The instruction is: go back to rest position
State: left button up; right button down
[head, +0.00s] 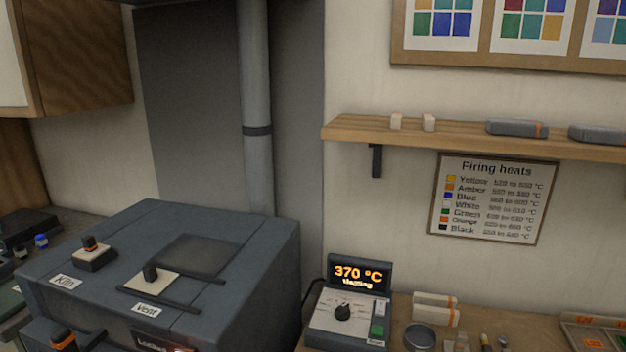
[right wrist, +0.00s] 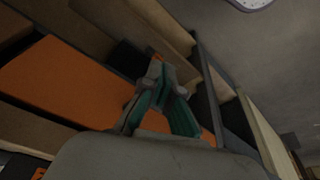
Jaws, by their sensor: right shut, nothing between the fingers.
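My right gripper (right wrist: 160,84) shows in the right wrist view, with its fingertips together and nothing between them. Behind it are an orange panel (right wrist: 72,84) and brown wooden boards. The fingers appear apart from these surfaces, though the distance is hard to tell. Neither gripper shows in the head view. The head view shows the dark kiln (head: 235,285) at the lower left, with a kiln switch (head: 92,255) and a vent slider (head: 151,275) on its top. A controller (head: 347,310) to its right reads 370 °C.
A wall shelf (head: 470,136) holds small blocks and grey cases. A firing heats chart (head: 488,198) hangs below it. A grey pipe (head: 257,100) rises behind the kiln. The bench at lower right holds a round tin (head: 420,337) and small items.

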jog(key=s+f+b, duration=0.3)
jog(key=f, duration=1.3)
jog(key=s+d+f+g+b, duration=0.1)
jog(key=s+f+b, duration=0.1)
jog(key=s+f, duration=0.6)
jog(key=s+d+f+g+b, duration=0.1)
jog(key=s+d+f+b, duration=0.1)
jog(key=s+f, duration=0.6)
notch_tip(320, 180, down, 5)
jog(key=shift+s+d+f, duration=0.15)
jog(key=shift+s+f, duration=0.05)
jog(key=shift+s, duration=0.2)
dwell(4.1)
